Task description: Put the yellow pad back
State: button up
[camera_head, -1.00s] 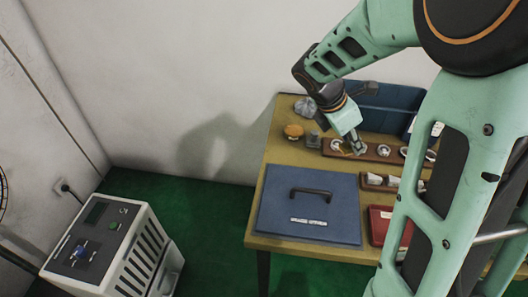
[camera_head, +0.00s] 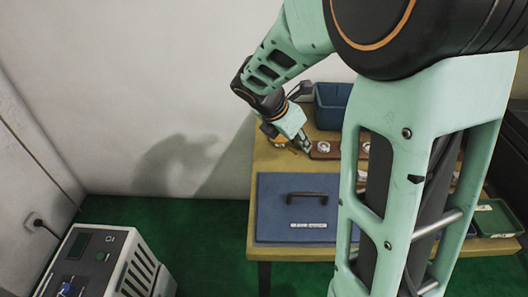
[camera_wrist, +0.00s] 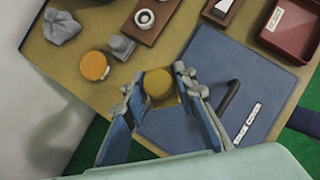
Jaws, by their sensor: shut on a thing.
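The yellow pad (camera_wrist: 159,83) is round and sits between the two fingertips of my gripper (camera_wrist: 156,86) in the wrist view. The fingers are shut on its sides. In the head view my gripper (camera_head: 303,146) is over the back left part of the table, left of the wooden ring board (camera_head: 324,150). The pad cannot be made out there. In the wrist view an orange round pad (camera_wrist: 94,66) sits on the table, left of the held one and apart from it.
A blue lidded panel with a handle (camera_head: 278,218) covers the table's front left. A blue bin (camera_head: 331,100) stands at the back. A red tray (camera_wrist: 290,30) shows in the wrist view.

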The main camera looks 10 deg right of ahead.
jog(key=w+a+f, duration=0.1)
jog(key=w+f, duration=0.1)
jog(key=w, duration=0.1)
jog(key=w+a+f+b, duration=0.1)
jog(key=w+a+f, duration=0.1)
jog(key=w+f, duration=0.1)
jog(key=w+a+f+b, duration=0.1)
jog(key=w+a+f, duration=0.1)
jog(key=w+f, duration=0.1)
jog(key=shift+w+a+f, duration=0.2)
jog(key=shift+w+a, duration=0.05)
jog(key=shift+w, duration=0.1)
jog(key=shift+w+a+f+b, duration=0.1)
jog(key=shift+w+f+b, duration=0.05)
jog(key=shift+f+b, duration=0.15)
jog(key=shift+w+a+f+b, duration=0.15)
jog(key=shift+f+b, duration=0.35)
jog(key=shift+f, duration=1.1)
jog(key=shift+f, duration=0.1)
jog(key=o, duration=1)
